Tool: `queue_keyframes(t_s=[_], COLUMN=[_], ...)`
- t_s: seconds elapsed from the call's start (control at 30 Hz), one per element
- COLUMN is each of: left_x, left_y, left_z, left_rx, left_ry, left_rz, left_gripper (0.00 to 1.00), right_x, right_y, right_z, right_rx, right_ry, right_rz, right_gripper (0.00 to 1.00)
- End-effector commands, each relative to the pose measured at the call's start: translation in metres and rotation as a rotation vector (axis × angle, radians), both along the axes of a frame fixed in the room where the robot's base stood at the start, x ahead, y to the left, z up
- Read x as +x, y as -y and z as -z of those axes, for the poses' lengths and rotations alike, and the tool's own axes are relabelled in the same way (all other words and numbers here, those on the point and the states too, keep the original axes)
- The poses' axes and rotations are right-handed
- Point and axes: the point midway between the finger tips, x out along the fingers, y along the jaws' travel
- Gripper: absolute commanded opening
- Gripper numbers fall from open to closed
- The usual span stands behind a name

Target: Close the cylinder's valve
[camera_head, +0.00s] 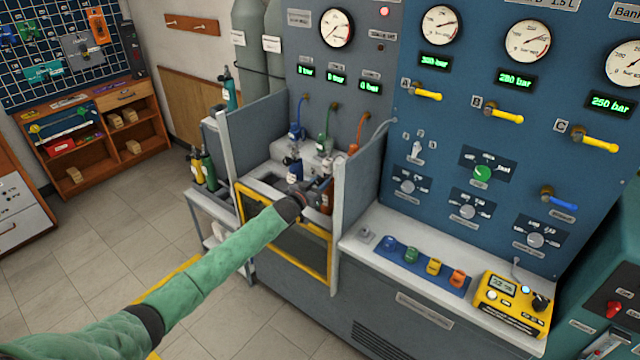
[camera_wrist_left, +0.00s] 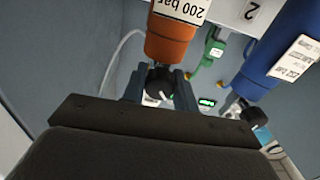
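An orange cylinder (camera_wrist_left: 170,38) with a "200 bar" label shows at the top of the left wrist view, with a black valve knob (camera_wrist_left: 160,83) at its end. My left gripper (camera_wrist_left: 159,84) has one finger on each side of this knob, and the fingers appear to touch it. In the head view my left gripper (camera_head: 318,190) reaches into the bay and partly covers the orange cylinder (camera_head: 327,203). A blue cylinder (camera_head: 294,170) stands just left of it; it also shows in the wrist view (camera_wrist_left: 283,50) with its own black knob (camera_wrist_left: 256,117). My right gripper is not in view.
Grey side walls (camera_head: 357,200) and a yellow-framed door (camera_head: 283,235) bound the bay. Blue, green and orange hoses (camera_head: 357,135) hang behind the cylinders. A yellow meter (camera_head: 512,302) sits on the ledge at right. More cylinders (camera_head: 207,170) stand left of the bay.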

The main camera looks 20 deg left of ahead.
Motion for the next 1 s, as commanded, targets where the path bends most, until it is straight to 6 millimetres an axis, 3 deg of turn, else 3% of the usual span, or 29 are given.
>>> queue_keyframes(t_s=[0.4, 0.5, 1.0], left_x=[0.000, 0.000, 0.000], left_y=[0.000, 0.000, 0.000], left_z=[0.002, 0.002, 0.002], left_rx=[0.070, 0.128, 0.493], left_ry=[0.026, 0.048, 0.179], left_rz=[0.000, 0.000, 0.001], left_gripper=[0.06, 0.06, 0.06], right_x=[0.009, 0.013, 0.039], right_y=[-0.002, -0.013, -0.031], right_z=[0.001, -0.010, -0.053], right_rx=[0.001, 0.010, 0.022], right_ry=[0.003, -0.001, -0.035], right_rz=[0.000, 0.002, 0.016], right_gripper=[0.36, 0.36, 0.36])
